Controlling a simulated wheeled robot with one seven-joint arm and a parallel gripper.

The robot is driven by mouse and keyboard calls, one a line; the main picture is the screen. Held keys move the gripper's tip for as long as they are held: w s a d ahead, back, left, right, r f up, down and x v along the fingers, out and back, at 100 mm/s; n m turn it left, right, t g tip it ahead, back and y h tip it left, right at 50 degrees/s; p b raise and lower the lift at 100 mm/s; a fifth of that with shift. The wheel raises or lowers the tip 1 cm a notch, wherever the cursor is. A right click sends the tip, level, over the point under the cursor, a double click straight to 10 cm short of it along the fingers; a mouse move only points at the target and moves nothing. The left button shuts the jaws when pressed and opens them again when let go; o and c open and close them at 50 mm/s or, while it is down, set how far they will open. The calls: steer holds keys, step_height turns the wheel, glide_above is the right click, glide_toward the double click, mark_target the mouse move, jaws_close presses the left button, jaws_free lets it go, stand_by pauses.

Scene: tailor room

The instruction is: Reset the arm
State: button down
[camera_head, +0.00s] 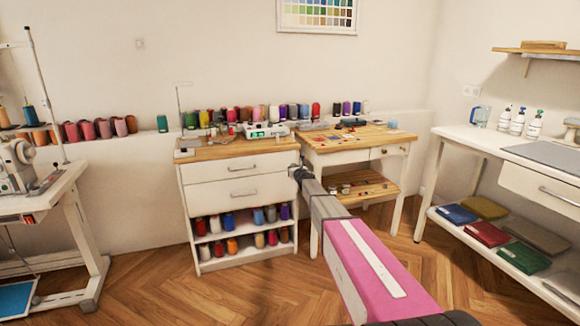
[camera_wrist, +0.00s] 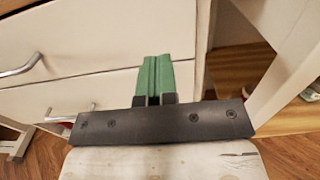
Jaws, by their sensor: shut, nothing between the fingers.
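My arm reaches from the lower right of the head view, with a pink link, toward the white drawer cabinet (camera_head: 231,176). My gripper (camera_head: 296,170) is at its far end, in front of the cabinet's right edge. In the wrist view, the two green fingers of my gripper (camera_wrist: 154,62) are together and hold nothing. They point at the white drawer fronts (camera_wrist: 100,55); whether they touch them cannot be told.
A wooden-topped table (camera_head: 350,137) stands right of the cabinet, with small items on it. A sewing machine (camera_head: 18,165) is on the left table. A white bench (camera_head: 490,140) is on the right. Spools (camera_head: 230,222) fill the cabinet's lower shelves. Wooden floor (camera_head: 170,295) is clear in front.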

steer(key=s+d+f+m+g+h, duration=0.2)
steer(key=s+d+f+m, duration=0.15)
steer(key=s+m, duration=0.5)
steer(key=s+d+f+m+g+h, duration=0.35)
steer(key=s+m, duration=0.25)
steer(key=s, duration=0.5)
steer(key=s+d+f+m+g+h, duration=0.2)
steer(key=s+d+m, duration=0.2)
steer(key=s+m, duration=0.45)
steer(key=s+a+f+m+g+y, duration=0.1)
steer(key=s+m+g, duration=0.4)
steer(key=s, duration=1.1)
steer(key=s+f+m+g+y, duration=0.1)
steer(key=s+f+m+g, duration=0.2)
steer(key=s+m, duration=0.8)
steer(key=s+g, duration=0.2)
steer(key=s, duration=0.2)
steer(key=shift+s+a+f, duration=0.25)
steer(key=shift+s+a, duration=0.1)
steer(key=shift+a, duration=0.05)
steer(key=shift+y, duration=0.25)
